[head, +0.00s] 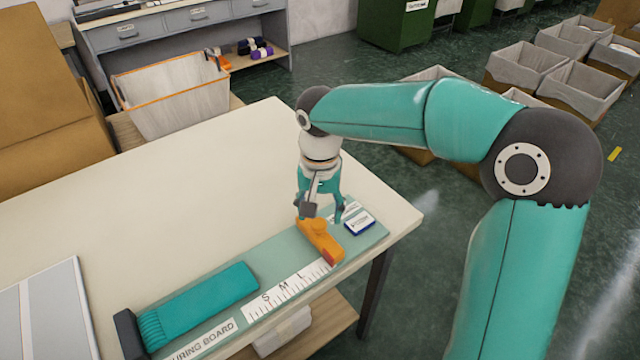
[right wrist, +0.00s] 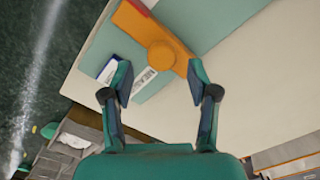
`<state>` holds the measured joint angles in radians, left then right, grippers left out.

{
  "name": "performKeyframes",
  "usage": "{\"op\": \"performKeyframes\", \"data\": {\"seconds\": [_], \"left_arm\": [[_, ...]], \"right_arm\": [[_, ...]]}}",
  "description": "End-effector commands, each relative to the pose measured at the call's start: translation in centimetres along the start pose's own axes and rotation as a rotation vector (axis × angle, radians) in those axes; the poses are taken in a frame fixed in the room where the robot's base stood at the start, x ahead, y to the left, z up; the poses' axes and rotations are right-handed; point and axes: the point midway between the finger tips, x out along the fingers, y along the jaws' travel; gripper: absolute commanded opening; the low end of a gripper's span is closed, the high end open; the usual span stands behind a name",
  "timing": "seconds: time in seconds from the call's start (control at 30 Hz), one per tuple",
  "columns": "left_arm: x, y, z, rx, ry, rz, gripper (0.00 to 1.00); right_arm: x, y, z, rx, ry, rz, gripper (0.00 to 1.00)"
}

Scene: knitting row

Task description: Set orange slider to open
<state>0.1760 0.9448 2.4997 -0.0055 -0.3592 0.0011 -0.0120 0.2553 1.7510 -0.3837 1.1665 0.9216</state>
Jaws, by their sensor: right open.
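I cannot tell whether a finger touches the slider. My left gripper is not in view.
A folded teal knit piece (head: 205,303) lies on the board against a dark end stop (head: 130,334). A small blue-and-white box (head: 359,222) lies near the slider. A grey panel (head: 48,315) lies at left. The table's middle (head: 180,205) is clear.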

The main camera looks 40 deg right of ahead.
Motion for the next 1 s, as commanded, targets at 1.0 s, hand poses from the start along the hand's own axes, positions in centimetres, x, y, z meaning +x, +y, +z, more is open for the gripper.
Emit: {"op": "performKeyframes", "data": {"seconds": [1.0], "left_arm": [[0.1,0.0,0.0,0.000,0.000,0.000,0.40]], "right_arm": [[-9.5,0.0,0.0,0.000,0.001,0.000,0.60]]}}
